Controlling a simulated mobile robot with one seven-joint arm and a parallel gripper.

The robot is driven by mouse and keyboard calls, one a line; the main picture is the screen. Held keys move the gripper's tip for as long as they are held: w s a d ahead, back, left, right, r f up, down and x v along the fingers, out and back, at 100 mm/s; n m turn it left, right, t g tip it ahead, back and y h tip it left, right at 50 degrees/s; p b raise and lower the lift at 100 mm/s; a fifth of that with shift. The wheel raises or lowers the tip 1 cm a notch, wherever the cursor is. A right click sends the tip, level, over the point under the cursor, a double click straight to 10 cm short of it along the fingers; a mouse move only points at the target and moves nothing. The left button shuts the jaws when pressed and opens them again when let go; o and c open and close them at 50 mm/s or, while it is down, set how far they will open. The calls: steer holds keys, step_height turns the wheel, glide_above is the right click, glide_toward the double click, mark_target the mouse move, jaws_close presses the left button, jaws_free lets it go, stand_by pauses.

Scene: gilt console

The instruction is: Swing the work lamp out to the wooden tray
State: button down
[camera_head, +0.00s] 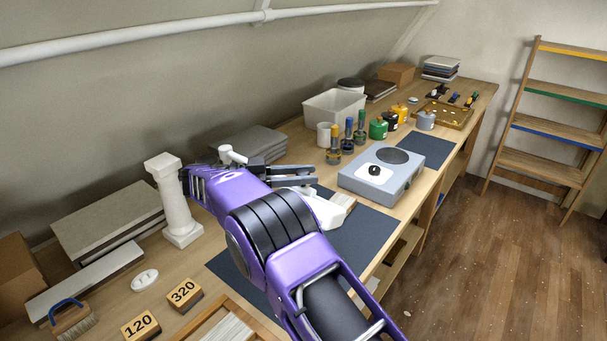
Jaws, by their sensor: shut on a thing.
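My gripper (304,176) reaches over the middle of the bench, its fingers pointing right, shut on a white part that is mostly hidden. A white, flared piece (325,211) below the fingers looks like the work lamp's head. A white knobbed post (231,155) behind my gripper may be part of the same lamp; my arm hides any link between them. One wooden tray (192,336) with pale strips is cut off at the bottom edge. Another shallow wooden tray (462,121) with small items lies at the bench's far end.
A white column (176,205) stands close to the left of my gripper. A grey hotplate (381,177), bottles (334,149) and a white bin (334,105) stand to the right. Sanding blocks (184,294) lie front left. The dark mat (368,235) has bare room.

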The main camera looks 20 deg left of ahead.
steer(key=c, duration=0.5)
jaws_free()
step_height(320, 180, up, 10)
steer(key=shift+r, duration=0.1)
